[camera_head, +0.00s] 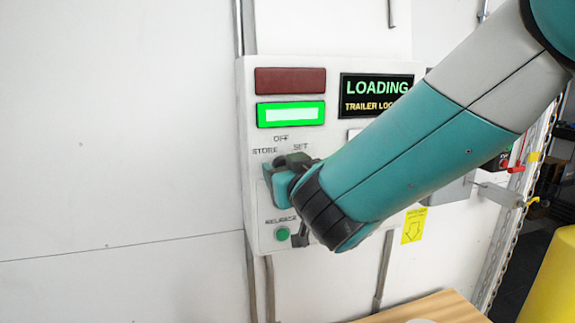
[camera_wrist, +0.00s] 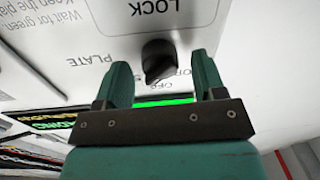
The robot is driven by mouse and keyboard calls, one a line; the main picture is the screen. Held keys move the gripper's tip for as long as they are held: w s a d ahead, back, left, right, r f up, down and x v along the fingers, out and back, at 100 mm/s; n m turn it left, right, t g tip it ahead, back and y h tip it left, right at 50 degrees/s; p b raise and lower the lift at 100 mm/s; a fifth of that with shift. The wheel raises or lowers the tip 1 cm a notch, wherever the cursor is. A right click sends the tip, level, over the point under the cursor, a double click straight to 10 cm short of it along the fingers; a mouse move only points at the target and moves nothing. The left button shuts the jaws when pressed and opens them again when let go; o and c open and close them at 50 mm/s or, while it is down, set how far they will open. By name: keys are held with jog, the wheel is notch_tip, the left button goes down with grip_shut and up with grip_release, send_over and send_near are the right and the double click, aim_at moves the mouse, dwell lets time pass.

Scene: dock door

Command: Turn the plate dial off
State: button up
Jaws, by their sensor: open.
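The plate dial (camera_wrist: 158,58) is a black knob on a white panel, seen in the wrist view between my two teal fingers. An upside-down OFF label lies just below it, with part of another label to its right. My gripper (camera_wrist: 161,66) is open, one finger on each side of the knob with gaps showing. In the head view my gripper (camera_head: 281,183) is at the panel below the STORE, OFF and SET labels and largely hides the dial. I cannot tell for certain which label the knob points to.
The control box (camera_head: 247,130) carries a dark red lamp (camera_head: 290,81), a lit green lamp (camera_head: 290,114), a LOADING sign (camera_head: 375,88) and a green button (camera_head: 282,233) below my gripper. A wooden surface (camera_head: 440,308) and a yellow object (camera_head: 553,285) stand at lower right. The left wall is clear.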

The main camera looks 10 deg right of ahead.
jog(key=c, duration=0.9)
jog(key=shift+n, duration=0.4)
jog(key=n+b, duration=0.2)
jog(key=n, duration=0.6)
jog(key=shift+n+g, duration=0.3)
jog(key=shift+n, duration=0.1)
jog(key=shift+r, duration=0.1)
jog(key=o, duration=0.9)
